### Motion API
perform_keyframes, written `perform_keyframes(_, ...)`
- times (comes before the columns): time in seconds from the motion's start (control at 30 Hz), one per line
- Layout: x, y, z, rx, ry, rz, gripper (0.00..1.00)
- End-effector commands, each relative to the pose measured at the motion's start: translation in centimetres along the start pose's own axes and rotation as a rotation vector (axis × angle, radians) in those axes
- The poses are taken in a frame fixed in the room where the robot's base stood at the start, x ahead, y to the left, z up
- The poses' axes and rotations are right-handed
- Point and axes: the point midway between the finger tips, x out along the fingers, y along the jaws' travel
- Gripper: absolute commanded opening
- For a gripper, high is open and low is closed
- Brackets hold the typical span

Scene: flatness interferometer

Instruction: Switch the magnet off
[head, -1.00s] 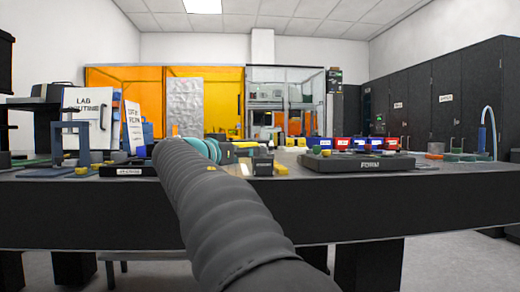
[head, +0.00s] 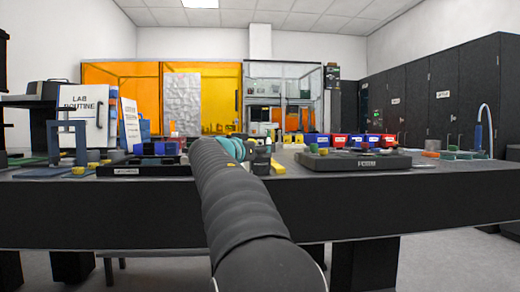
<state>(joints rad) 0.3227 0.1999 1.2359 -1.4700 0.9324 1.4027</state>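My arm reaches forward over the black table (head: 130,205) in the head view. My gripper, beyond the teal wrist band, is mostly hidden behind my own arm, near small dark and yellow parts at mid-table. Whether its fingers are open or shut does not show. I cannot pick out the magnet or its switch for certain. A dark tray (head: 353,162) with small green and yellow knobs stands right of my arm. A dark block with blue pieces (head: 150,155) stands to its left.
Blue and red bins (head: 355,141) stand behind the dark tray. A "LAB ROUTINE" board (head: 84,112) and a blue-grey frame (head: 68,142) stand at left. A thin curved tube (head: 489,125) rises at right. Black cabinets (head: 440,95) line the right wall.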

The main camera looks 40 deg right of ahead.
Motion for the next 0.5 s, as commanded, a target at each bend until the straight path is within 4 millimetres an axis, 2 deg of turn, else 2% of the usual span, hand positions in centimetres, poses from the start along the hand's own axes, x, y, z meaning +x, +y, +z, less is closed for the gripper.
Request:
perform_keyframes(0.03, -0.01, 0.00, 0.00, 0.000, 0.000, 0.000, 0.45)
perform_keyframes(0.2, -0.02, -0.01, 0.01, 0.000, 0.000, 0.000, 0.03)
perform_keyframes(0.23, -0.02, -0.01, 0.01, 0.000, 0.000, 0.000, 0.00)
perform_keyframes(0.5, 0.01, 0.03, 0.25, 0.001, -0.002, -0.019, 0.00)
